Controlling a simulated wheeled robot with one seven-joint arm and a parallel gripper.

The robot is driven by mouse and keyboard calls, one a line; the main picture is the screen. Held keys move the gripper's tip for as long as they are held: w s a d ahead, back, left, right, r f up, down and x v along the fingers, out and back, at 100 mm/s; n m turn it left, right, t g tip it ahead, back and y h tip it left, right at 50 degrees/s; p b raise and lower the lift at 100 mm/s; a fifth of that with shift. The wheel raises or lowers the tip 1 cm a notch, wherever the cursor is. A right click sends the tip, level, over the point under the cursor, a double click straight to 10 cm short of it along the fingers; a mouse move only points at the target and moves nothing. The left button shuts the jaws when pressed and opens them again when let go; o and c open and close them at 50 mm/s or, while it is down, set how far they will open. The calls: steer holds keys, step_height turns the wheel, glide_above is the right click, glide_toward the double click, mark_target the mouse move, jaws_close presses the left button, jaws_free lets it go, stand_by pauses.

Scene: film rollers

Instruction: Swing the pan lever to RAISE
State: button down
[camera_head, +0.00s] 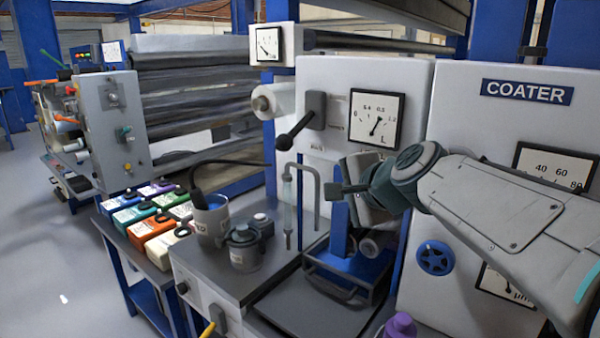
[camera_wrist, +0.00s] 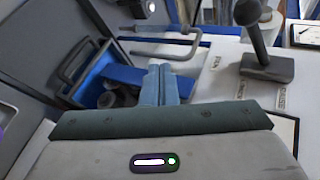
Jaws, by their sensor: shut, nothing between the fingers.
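The pan lever (camera_head: 299,129) is a black arm with a round knob on a dark mounting plate, on the pale panel left of the round-needle gauge. It slants down and left in the head view. In the wrist view the lever (camera_wrist: 257,45) stands at the upper right, its knob toward the top edge. The blue pan frame (camera_head: 350,272) is below my gripper.
A bent grey pipe (camera_head: 317,172) with a glass tube stands between the lever and my gripper. A gauge (camera_head: 377,120) is right of the lever. A bucket (camera_head: 211,222) and a lidded pot (camera_head: 243,250) stand on the bench to the left. A blue handwheel (camera_head: 435,258) is at right.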

mark_target(294, 131)
steer(key=w+r+m+t+b, duration=0.2)
steer(key=w+r+m+t, duration=0.1)
steer(key=w+r+m, duration=0.1)
steer(key=shift+w+a+r+m+y, duration=0.2)
steer(key=shift+w+r+m+y, duration=0.15)
steer(key=shift+r+m, duration=0.45)
steer(key=shift+w, duration=0.1)
steer(key=w+a+p, duration=0.1)
steer(key=w+a, duration=0.5)
steer(key=shift+w+a+f, duration=0.2)
steer(key=shift+w+a, duration=0.05)
steer(key=shift+a, duration=0.15)
steer(key=shift+r+p, duration=0.1)
steer(key=shift+p, duration=0.3)
